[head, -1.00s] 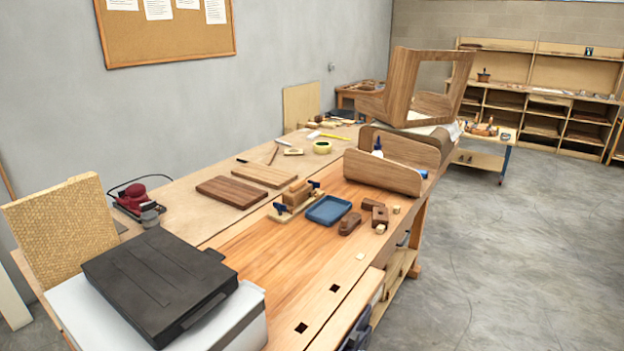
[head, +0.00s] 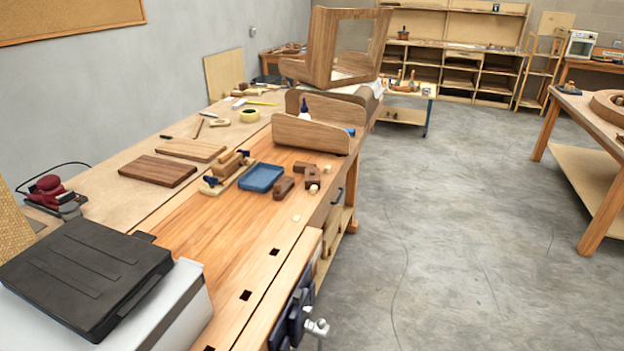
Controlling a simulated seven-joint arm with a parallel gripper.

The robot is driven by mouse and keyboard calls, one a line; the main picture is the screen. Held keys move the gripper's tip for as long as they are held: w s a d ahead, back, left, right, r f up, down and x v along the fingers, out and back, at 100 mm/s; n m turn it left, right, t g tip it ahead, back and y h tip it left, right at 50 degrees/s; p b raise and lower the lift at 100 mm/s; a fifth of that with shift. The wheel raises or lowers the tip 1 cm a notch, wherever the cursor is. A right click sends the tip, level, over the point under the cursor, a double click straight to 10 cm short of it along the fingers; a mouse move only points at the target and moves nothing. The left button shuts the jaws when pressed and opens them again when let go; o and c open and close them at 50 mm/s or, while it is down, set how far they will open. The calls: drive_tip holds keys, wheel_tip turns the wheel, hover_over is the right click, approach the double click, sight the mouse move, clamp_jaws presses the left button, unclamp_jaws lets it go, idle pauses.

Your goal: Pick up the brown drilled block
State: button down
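A small brown block (head: 312,177) sits on the workbench (head: 215,255), near its right edge in the head view. It looks like the drilled block, but any hole in it is too small to make out clearly. A rounded brown wooden piece (head: 284,187) lies just left of it, and a blue tray (head: 261,178) is further left. Small pale wooden pieces lie close by, one (head: 314,190) right in front of the block. My gripper is not in view.
A clamped wooden assembly (head: 227,167) is left of the tray. A black case (head: 85,270) fills the near left. Open floor (head: 430,250) lies to the right.

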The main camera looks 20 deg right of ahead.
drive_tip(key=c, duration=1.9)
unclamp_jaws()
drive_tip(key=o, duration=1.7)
